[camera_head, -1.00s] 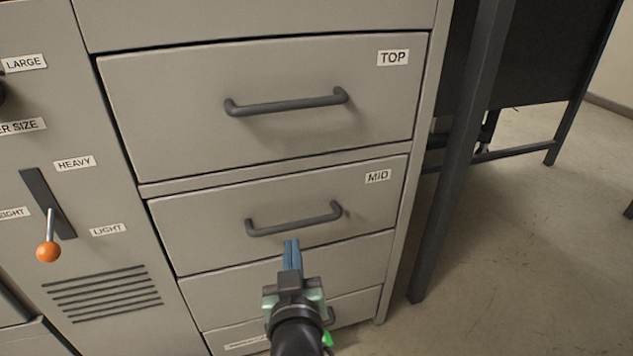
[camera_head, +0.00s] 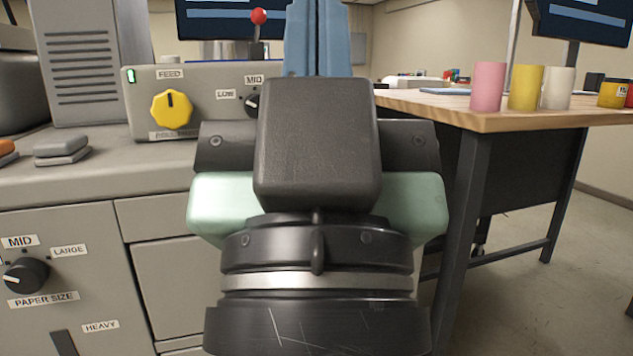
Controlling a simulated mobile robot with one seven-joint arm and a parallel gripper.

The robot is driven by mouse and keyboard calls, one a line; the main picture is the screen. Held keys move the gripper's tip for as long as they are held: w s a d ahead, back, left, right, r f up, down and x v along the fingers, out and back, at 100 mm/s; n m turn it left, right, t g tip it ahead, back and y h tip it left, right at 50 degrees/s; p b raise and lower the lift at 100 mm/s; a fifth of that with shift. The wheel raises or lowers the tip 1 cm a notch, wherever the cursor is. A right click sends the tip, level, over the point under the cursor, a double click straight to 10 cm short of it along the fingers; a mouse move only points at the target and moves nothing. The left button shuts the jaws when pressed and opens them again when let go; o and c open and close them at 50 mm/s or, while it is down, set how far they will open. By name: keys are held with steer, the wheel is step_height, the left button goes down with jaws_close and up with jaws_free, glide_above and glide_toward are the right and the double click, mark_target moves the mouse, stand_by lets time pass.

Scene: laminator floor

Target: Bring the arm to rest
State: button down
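My gripper (camera_head: 316,38) stands upright and large in the centre of the head view, close to the camera. Its blue fingers point up and are side by side, shut with nothing seen between them. The dark palm and pale green sides hide part of the machine behind. The fingertips reach the top edge of the picture.
The grey machine (camera_head: 60,190) stands behind and to the left, with a yellow feed knob (camera_head: 172,109), a red-balled lever (camera_head: 258,17) and a paper size knob (camera_head: 26,275). At right is a wooden table (camera_head: 510,119) with pink (camera_head: 488,86), yellow (camera_head: 525,87) and white (camera_head: 558,88) cups.

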step_height(320, 180, up, 29)
steer(key=p, duration=2.7)
steer(key=shift+r, duration=0.1)
